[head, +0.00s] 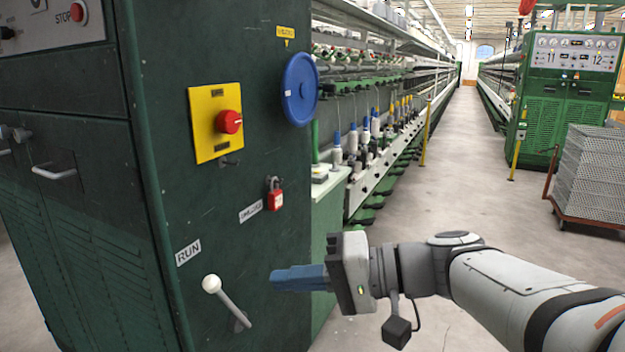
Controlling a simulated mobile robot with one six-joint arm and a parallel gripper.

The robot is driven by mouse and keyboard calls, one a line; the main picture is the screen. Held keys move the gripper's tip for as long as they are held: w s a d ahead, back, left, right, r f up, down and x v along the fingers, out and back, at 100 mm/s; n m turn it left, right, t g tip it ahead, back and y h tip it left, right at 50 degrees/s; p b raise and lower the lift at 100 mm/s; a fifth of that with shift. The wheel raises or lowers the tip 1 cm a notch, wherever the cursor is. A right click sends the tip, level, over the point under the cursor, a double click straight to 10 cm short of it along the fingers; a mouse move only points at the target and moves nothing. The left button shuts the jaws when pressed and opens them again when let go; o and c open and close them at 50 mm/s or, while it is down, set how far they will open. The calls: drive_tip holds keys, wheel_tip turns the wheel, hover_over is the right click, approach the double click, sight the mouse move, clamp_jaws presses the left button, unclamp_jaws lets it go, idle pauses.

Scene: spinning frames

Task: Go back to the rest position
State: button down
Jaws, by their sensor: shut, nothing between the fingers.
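My gripper (272,280) has blue fingers that are shut with nothing between them. It points left, in front of the side of a dark green machine cabinet (100,260). A lever with a white ball knob (211,284) is on that side, to the left of my fingertips and apart from them in the picture. I cannot tell the exact depth between my fingers and the cabinet.
The cabinet also carries a red knob on a yellow plate (215,123), a blue handwheel (300,90) and a red padlock (275,195). Spinning frames (385,140) line the aisle. A wire crate (590,175) on a cart stands at the right. The aisle floor (460,170) is clear.

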drive_tip(key=s+d+r+h+p, duration=0.1)
drive_tip(key=s+d+h+p, duration=0.1)
drive_tip(key=d+h+p, duration=0.5)
drive_tip(key=s+d+r+m+h+p, duration=0.1)
drive_tip(key=s+d+h+p, duration=0.1)
drive_tip(key=d+h+p, duration=0.6)
drive_tip(key=d+p, duration=0.2)
drive_tip(key=p, duration=0.3)
drive_tip(key=shift+s+d+r+p, duration=0.3)
drive_tip(key=shift+p, duration=0.1)
